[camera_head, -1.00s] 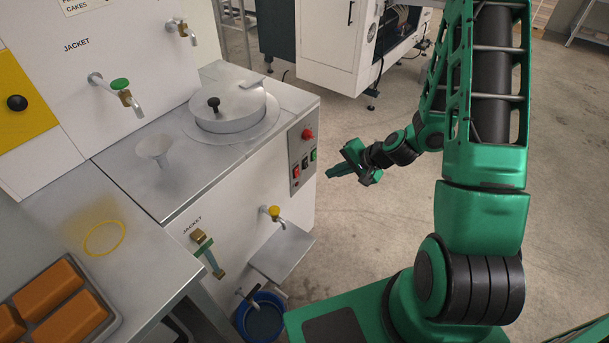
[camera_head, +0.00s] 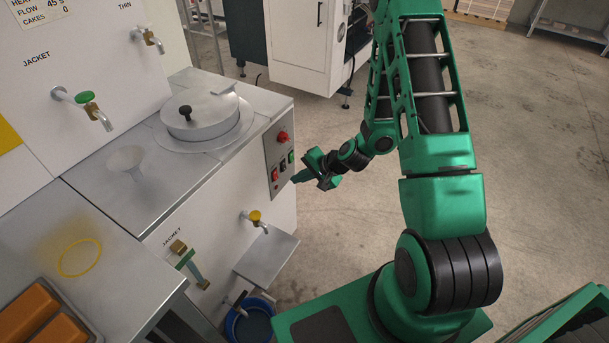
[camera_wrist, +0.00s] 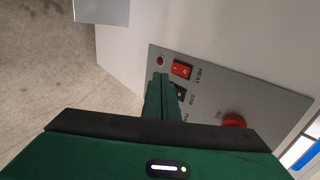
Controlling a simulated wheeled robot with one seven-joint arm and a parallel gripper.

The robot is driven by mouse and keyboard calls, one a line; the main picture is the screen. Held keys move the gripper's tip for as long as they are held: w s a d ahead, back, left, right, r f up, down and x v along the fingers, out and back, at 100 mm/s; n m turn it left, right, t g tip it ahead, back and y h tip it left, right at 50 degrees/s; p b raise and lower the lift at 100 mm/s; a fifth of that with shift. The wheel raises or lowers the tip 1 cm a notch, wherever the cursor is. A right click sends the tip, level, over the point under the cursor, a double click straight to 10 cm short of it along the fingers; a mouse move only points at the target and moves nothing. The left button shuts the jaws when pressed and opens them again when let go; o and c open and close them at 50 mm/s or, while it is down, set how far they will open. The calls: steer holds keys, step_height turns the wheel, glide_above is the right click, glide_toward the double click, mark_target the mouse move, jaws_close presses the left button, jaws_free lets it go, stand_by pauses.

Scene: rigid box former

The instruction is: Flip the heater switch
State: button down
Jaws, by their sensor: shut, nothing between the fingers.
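The heater switch is a red rocker (camera_wrist: 182,70) marked HEAT on a grey control panel (camera_wrist: 214,82) in the wrist view. In the head view the red rocker (camera_head: 275,174) sits low on the left of the panel (camera_head: 271,151). My gripper (camera_wrist: 160,80) is shut and empty, its fingertips in front of the panel just beside the red rocker. I cannot tell whether they touch it. In the head view my gripper (camera_head: 296,178) points left at the panel's lower part. A black switch (camera_wrist: 179,93) is partly hidden behind the fingers.
A red button (camera_wrist: 234,121) and a small red lamp (camera_wrist: 160,61) are on the same panel. A lidded pot (camera_head: 203,122) and funnel (camera_head: 126,160) are on the machine top. A yellow-handled tap (camera_head: 255,217) juts out below, above a shelf (camera_head: 266,258) and blue bucket (camera_head: 250,325).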

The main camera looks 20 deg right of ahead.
mark_target(276, 176)
steer(key=w+a+f, duration=0.2)
steer(key=w+a, duration=0.1)
steer(key=w, duration=0.2)
steer(key=shift+a+f, duration=0.3)
steer(key=shift+f, duration=0.1)
steer(key=shift+a, duration=0.1)
stand_by(0.3)
steer(key=shift+r, duration=0.8)
